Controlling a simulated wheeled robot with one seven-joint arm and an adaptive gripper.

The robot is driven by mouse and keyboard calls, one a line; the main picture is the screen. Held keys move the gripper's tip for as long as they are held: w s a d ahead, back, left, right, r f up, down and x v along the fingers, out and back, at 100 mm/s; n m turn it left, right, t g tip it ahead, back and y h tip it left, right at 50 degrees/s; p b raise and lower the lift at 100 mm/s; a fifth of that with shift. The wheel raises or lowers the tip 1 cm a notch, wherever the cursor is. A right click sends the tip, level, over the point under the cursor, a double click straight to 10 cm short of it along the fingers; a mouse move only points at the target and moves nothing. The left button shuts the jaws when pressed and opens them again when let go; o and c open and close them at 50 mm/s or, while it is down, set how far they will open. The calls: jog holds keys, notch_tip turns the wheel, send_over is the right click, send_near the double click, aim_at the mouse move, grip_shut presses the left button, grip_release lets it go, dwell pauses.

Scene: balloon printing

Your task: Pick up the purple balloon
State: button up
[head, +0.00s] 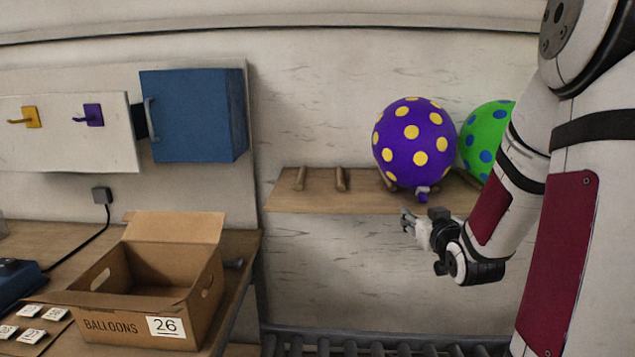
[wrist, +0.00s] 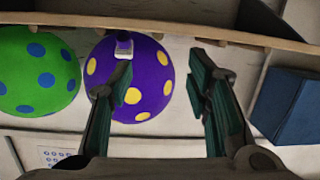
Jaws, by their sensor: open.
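The purple balloon (head: 415,142) with yellow dots rests on the wooden shelf (head: 285,196), its neck and clip (head: 422,190) hanging at the shelf's front edge. It also shows in the wrist view (wrist: 150,75), which looks upside down, left of centre and partly behind one finger. My gripper (head: 408,220) is open and empty in front of and a little below the shelf, just left of the balloon's neck.
A green balloon (head: 485,135) with blue dots sits right beside the purple one. Wooden pegs (head: 341,179) stand along the shelf. A cardboard box (head: 140,325) sits on the table at left, below a blue cabinet (head: 195,115). A roller conveyor (head: 380,346) runs below the shelf.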

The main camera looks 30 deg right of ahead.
jog(key=m+t+h, duration=0.1)
jog(key=m+h, duration=0.1)
send_near(425, 199)
jog(key=v, duration=0.3)
jog(key=x, duration=1.3)
jog(key=shift+w+d+b, duration=0.1)
jog(key=shift+w+b, duration=0.15)
jog(key=shift+b, duration=0.05)
jog(key=shift+c, duration=0.2)
jog(key=c, duration=0.8)
